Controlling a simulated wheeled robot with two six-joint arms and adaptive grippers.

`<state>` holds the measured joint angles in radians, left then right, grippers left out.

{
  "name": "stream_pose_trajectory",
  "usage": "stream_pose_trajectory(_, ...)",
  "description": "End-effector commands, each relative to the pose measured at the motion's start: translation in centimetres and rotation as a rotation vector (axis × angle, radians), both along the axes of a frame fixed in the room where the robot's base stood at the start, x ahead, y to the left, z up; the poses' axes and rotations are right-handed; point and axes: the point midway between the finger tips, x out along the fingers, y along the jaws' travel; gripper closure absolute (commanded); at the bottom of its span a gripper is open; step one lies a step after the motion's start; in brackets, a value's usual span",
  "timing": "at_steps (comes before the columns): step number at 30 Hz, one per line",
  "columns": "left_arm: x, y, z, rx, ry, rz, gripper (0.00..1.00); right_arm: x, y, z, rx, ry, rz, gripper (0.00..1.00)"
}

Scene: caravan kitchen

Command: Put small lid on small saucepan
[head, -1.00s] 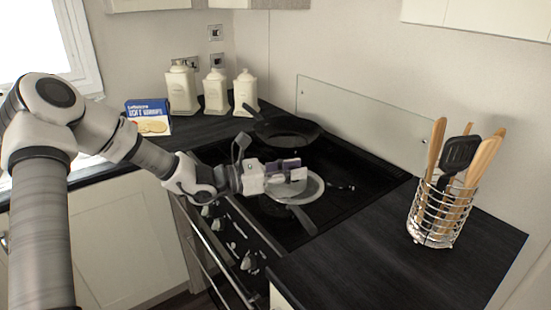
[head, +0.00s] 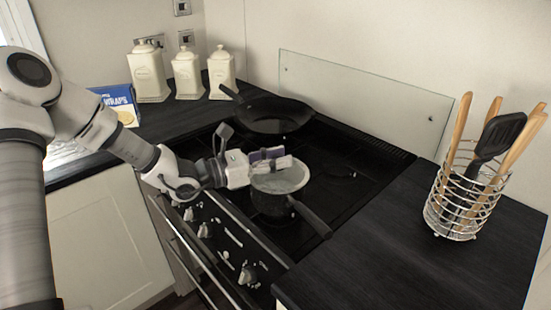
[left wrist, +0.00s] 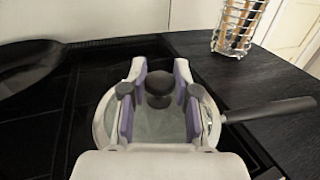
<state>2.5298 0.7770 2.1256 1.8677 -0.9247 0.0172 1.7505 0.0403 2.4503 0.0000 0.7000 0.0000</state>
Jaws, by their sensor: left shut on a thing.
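The small saucepan (head: 270,205) stands on the hob, its dark handle (head: 310,216) pointing toward the front right. The handle also shows at the right of the left wrist view (left wrist: 270,110). The small lid (head: 285,180) is a pale grey disc with a dark knob (left wrist: 159,84). It lies level over the mouth of the pan; whether it rests on the rim all round I cannot tell. My left gripper (head: 270,160) is shut on the lid's knob, with the purple-lined fingers on either side of it. My right gripper is not in view.
A black frying pan (head: 270,115) stands behind on the hob. A wire utensil holder (head: 458,205) stands on the right worktop. Cream canisters (head: 187,75) and a blue box (head: 121,101) stand at the back left. The worktop before the utensil holder is clear.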

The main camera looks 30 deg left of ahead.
Motion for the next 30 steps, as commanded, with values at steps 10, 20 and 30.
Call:
stream_pose_trajectory(10,0.0,0.0,-0.2,0.000,0.000,0.000,0.45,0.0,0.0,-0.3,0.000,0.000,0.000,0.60)
stream_pose_trajectory(20,-1.1,1.2,0.4,-0.007,-0.001,0.005,0.45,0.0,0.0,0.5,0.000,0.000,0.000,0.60)
stream_pose_trajectory(30,-4.8,3.9,0.6,-0.009,-0.005,0.003,0.45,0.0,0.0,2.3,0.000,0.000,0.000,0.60)
